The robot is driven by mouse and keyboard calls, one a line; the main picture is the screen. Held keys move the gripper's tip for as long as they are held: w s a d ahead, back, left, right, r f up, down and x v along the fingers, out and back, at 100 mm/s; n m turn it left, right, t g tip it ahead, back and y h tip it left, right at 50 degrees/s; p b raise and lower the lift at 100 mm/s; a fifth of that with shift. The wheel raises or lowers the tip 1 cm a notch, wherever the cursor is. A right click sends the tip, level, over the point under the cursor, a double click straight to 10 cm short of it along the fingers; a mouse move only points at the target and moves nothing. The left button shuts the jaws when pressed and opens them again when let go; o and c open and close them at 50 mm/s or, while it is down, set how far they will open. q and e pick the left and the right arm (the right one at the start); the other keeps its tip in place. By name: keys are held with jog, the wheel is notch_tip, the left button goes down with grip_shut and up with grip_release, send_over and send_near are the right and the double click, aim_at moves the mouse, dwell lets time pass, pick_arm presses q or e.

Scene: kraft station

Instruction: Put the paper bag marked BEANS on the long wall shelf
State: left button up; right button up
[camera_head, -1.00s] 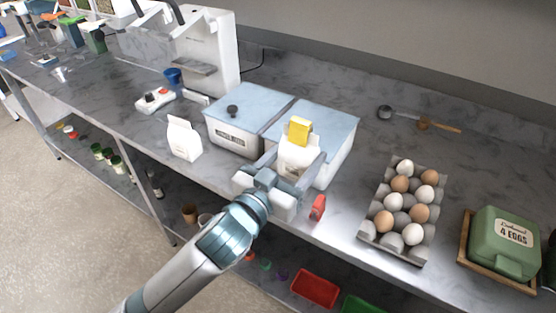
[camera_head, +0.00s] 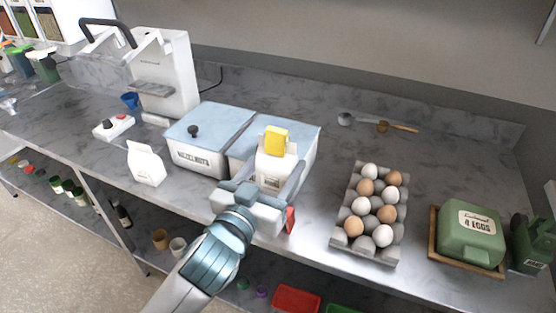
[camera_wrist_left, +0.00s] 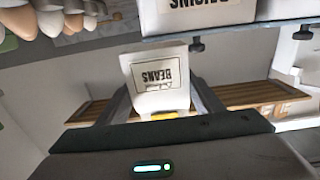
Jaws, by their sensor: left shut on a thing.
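My left gripper (camera_head: 270,178) is shut on the white paper bag (camera_head: 274,165), which has a yellow piece (camera_head: 277,140) at its top. It holds the bag upright in front of the right-hand lidded bin. In the left wrist view the bag's face (camera_wrist_left: 160,76) reads BEANS, upside down, between the two fingers. The head view does not show whether the bag touches the counter. A long brown wooden board (camera_wrist_left: 240,94) behind the bag in the wrist view may be the wall shelf. My right gripper is not in view.
Two blue-lidded bins (camera_head: 206,135) stand behind the bag. Another white bag (camera_head: 145,163) stands left, an egg tray (camera_head: 345,235) right. A red item (camera_head: 290,219) is partly behind my gripper. Bare counter (camera_head: 350,145) lies behind the eggs.

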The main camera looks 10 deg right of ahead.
pick_arm(q)
jog(key=a+f+n+t+y, duration=0.1)
jog(key=a+f+n+y, duration=0.1)
jog(key=a, duration=0.8)
jog(key=a+f+n+t+y, duration=0.1)
jog(key=a+f+n+y, duration=0.2)
jog(key=a, duration=0.8)
jog(key=a+f+n+t+y, duration=0.1)
jog(key=a+y, duration=0.4)
jog(key=a, duration=0.5)
jog(key=shift+w+a+f+n+t+y, duration=0.2)
jog(key=shift+f+n+t+y, duration=0.15)
jog(key=shift+f+n, duration=0.45)
jog(key=shift+f, duration=0.1)
